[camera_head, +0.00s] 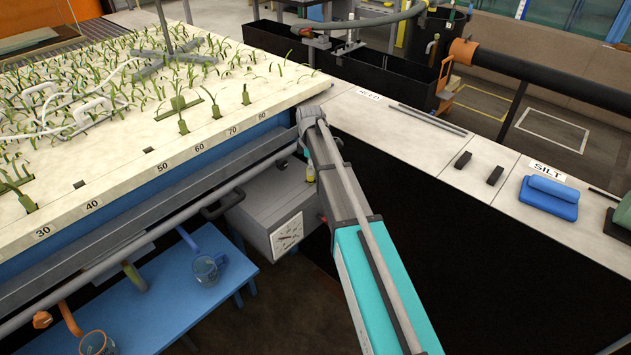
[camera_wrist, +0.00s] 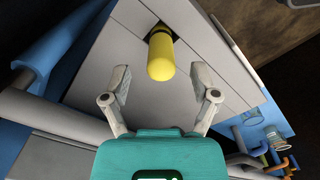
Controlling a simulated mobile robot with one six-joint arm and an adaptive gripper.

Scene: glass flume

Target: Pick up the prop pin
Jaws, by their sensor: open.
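A yellow, round-ended cylinder, which looks like the prop pin (camera_wrist: 161,58), stands out of a dark hole in a pale grey face in the wrist view. Its rounded end points towards my wrist. My gripper (camera_wrist: 160,76) is open, with one finger on each side of the pin and clear gaps to both. Nothing is held. In the head view a small bit of yellow (camera_head: 311,172) shows beside my arm, above the grey box; it seems to be the same pin. My fingers are hidden there behind my arm.
The grey box with a dial (camera_head: 288,235) sits under the edge of the planted flume bed (camera_head: 110,185). A grey rail pipe (camera_head: 150,232) runs close by. A blue bench (camera_head: 200,295) with glass mugs stands below. A worktop (camera_head: 420,155) lies right.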

